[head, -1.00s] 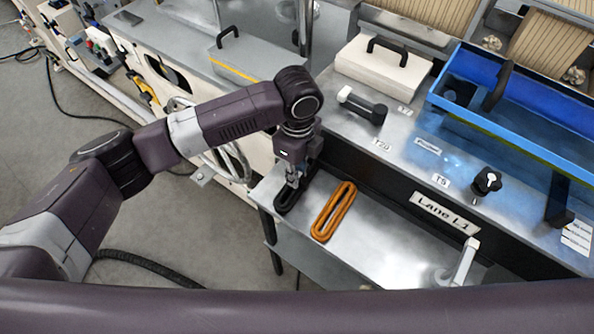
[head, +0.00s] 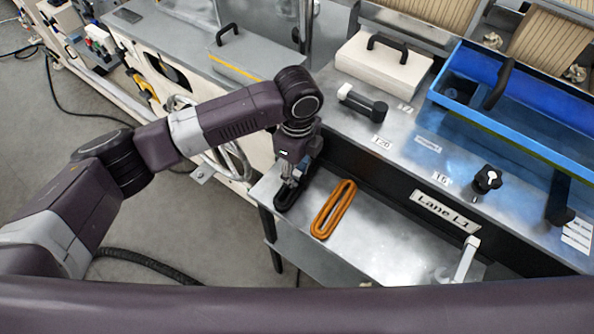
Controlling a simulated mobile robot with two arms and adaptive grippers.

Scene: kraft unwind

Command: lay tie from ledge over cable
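A black elongated loop (head: 283,203) lies at the left end of the metal ledge (head: 385,245). An orange-brown loop (head: 333,209) lies flat to its right. I cannot tell which loop is the tie. My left gripper (head: 288,187) points down at the black loop, its fingertips at or in it. The gripper hides part of that loop, and its fingers are too small to tell open from shut. Grey-white cable coils (head: 232,165) hang by the machine front, left of the ledge and partly behind my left arm. My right gripper is not in view.
Above the ledge is a worktop with a black-ended handle (head: 363,104), a white lidded box (head: 383,66), a blue tray (head: 470,107) and a black knob (head: 487,180). A lever (head: 466,262) stands at the ledge's right. The ledge's middle is clear.

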